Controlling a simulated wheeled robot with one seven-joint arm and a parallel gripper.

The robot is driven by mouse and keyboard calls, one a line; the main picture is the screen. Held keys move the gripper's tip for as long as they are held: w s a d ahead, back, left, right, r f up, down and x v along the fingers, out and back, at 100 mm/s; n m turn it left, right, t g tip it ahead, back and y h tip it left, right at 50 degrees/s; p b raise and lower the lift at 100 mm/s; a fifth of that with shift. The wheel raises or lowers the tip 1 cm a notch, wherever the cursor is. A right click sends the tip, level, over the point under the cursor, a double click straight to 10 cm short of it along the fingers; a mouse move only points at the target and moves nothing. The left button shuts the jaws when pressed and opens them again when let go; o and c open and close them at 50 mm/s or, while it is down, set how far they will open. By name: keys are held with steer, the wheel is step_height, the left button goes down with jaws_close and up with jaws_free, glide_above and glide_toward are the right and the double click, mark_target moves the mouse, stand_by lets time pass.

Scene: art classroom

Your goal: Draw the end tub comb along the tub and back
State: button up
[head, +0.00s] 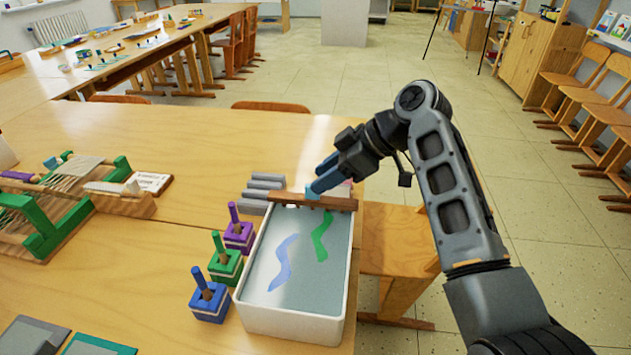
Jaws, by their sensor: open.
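The tub (292,324) is a white rectangular tray of greyish liquid near the table's right edge. A blue wavy streak (283,262) and a green one (320,236) lie on its surface. The end tub comb (338,204) is a brown wooden bar lying across the tub's far end, its ends reaching past both side walls. My gripper (318,182) has blue fingers and comes in from the upper right. Its tips are at the middle of the comb, by a small light-blue part. The jaws are open; whether they touch the comb I cannot tell.
Purple, green and blue paint pots (209,299) with brushes stand close along the tub's left side. Grey bars (262,190) lie beyond its far left corner. A wooden loom (75,205) is further left. A chair (392,243) stands right of the table.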

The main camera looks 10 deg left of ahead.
mark_target(312, 194)
steer(key=shift+v, duration=2.2)
steer(key=shift+d+r+p, duration=0.1)
steer(key=shift+r+p, duration=0.2)
steer(key=shift+p, duration=0.5)
steer(key=shift+s+p, duration=0.2)
steer(key=shift+p, duration=0.2)
steer(key=shift+s+a+f, duration=0.2)
steer(key=shift+a+f, duration=0.1)
steer(key=shift+f, duration=0.05)
steer(key=p+x, duration=0.1)
steer(key=x, duration=0.6)
steer(key=shift+a+f, duration=0.2)
steer(key=shift+f, duration=0.1)
